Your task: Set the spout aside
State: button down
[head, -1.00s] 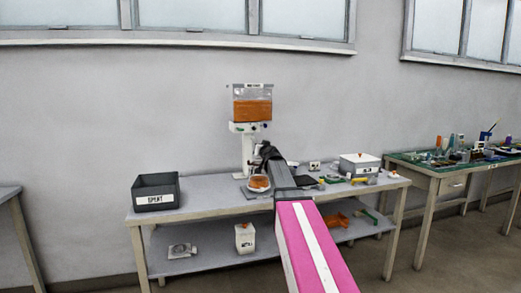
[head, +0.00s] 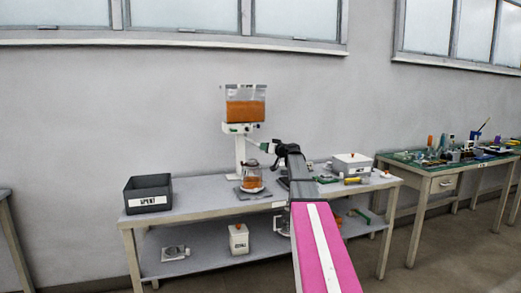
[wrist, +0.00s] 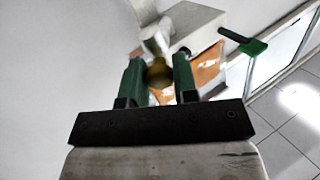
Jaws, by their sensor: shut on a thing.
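My gripper (wrist: 157,78) has green fingers in the wrist view. They are closed on the spout (wrist: 158,73), a blurred piece with a round brass-coloured near end and a paler part beyond. In the head view my gripper (head: 265,147) is just right of the white pump column (head: 240,155), above the bench. The spout cannot be made out there. The clear tank (head: 245,107) of orange liquid sits on top of the column. A glass jar (head: 252,179) with orange contents stands at the column's foot, below and left of my gripper.
A dark grey bin (head: 148,201) marked SPENT stands at the bench's left end. A white box (head: 351,163) and small tools lie at the right. Bare bench top (head: 200,192) lies between bin and jar. A white container (head: 238,238) stands on the lower shelf.

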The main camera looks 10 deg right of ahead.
jog(key=w+d+n+g+y, duration=0.6)
jog(key=w+g+y, duration=0.1)
jog(key=shift+d+n+g, duration=0.25)
jog(key=shift+n+g, duration=0.15)
jog(key=shift+w, duration=0.15)
jog(key=c, duration=0.9)
grip_release()
jog(key=v, duration=1)
jog(key=shift+d+f, duration=0.1)
jog(key=shift+d, duration=0.25)
